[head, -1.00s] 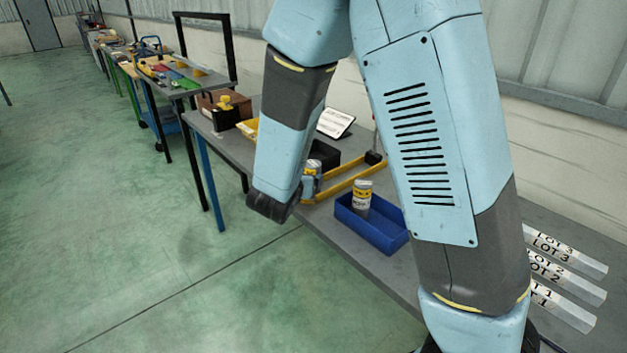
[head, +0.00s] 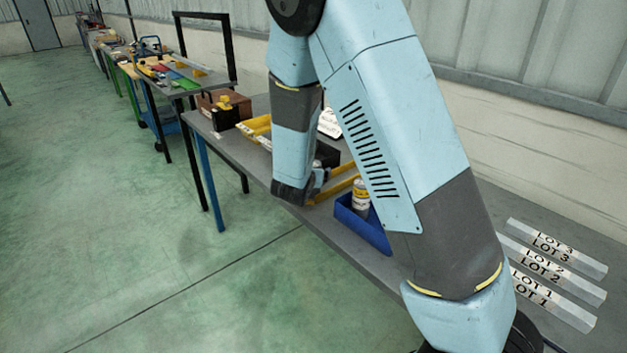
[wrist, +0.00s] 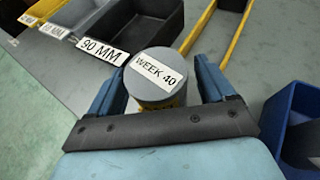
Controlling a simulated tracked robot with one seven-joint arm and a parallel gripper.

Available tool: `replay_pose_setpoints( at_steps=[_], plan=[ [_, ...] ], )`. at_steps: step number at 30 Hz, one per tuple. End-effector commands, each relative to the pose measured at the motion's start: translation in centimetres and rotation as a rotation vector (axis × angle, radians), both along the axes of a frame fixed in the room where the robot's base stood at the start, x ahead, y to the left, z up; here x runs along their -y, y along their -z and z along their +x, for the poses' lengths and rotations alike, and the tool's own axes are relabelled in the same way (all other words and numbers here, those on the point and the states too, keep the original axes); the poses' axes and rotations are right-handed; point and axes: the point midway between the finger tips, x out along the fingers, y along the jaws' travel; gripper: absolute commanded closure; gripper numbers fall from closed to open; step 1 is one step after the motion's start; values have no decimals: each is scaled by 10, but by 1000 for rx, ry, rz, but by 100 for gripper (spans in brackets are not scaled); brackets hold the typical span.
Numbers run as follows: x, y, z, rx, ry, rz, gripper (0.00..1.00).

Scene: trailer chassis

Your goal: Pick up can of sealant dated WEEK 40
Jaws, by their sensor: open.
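The sealant can labelled WEEK 40 (wrist: 155,76) stands upright in the wrist view, with a grey lid and a yellow band. My gripper (wrist: 158,88) is open, with one blue finger on either side of the can; whether either finger touches it I cannot tell. In the head view my gripper (head: 312,190) is low over the front part of the bench, and this can is hidden behind it. Another can (head: 361,194), white and yellow, stands in a blue bin to the right; its date is not readable.
The blue bin (head: 352,222) also shows at the right edge of the wrist view (wrist: 285,108). A yellow frame bar (head: 335,190) lies between it and my gripper. A black bin (wrist: 153,22) with a 90 MM label is behind the can. Clear LOT bars (head: 556,247) lie far right.

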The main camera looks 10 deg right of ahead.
Motion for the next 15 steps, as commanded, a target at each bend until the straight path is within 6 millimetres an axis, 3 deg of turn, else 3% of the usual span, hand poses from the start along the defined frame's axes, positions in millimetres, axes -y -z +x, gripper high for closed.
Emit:
replay_pose_setpoints(
  at_steps=[3, 10, 15],
  plan=[
    [4, 4, 10, 1, 1, -1, 18],
    [4, 5, 12, 1, 0, 0, 18],
    [4, 5, 12, 1, -1, 0, 34]
  ],
)
